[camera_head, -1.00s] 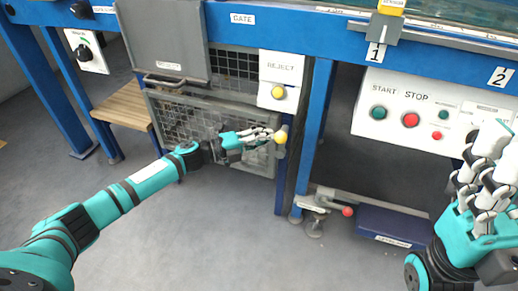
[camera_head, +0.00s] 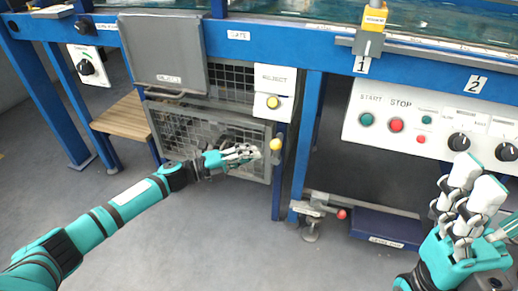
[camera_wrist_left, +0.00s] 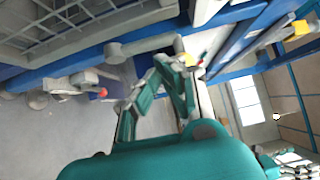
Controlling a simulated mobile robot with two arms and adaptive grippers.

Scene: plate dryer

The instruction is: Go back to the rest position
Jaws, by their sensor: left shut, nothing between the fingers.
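My left gripper (camera_head: 240,155) is teal with pale fingers, shut and empty. It is in front of the lower mesh guard of the machine, its tips just left of a yellow ball knob (camera_head: 275,144), with a small gap in the picture. In the left wrist view its two fingers (camera_wrist_left: 172,62) come together at their tips. My right gripper (camera_head: 474,190) is at the lower right with its fingers pointing up, below the control panel. I cannot tell if its fingers touch.
The blue machine frame (camera_head: 301,150) stands ahead, with a REJECT button plate (camera_head: 271,92) and a START/STOP control panel (camera_head: 400,118). A wooden step (camera_head: 125,119) is at left. A red-tipped pedal or lever (camera_head: 341,214) is low down. Grey floor is open in front.

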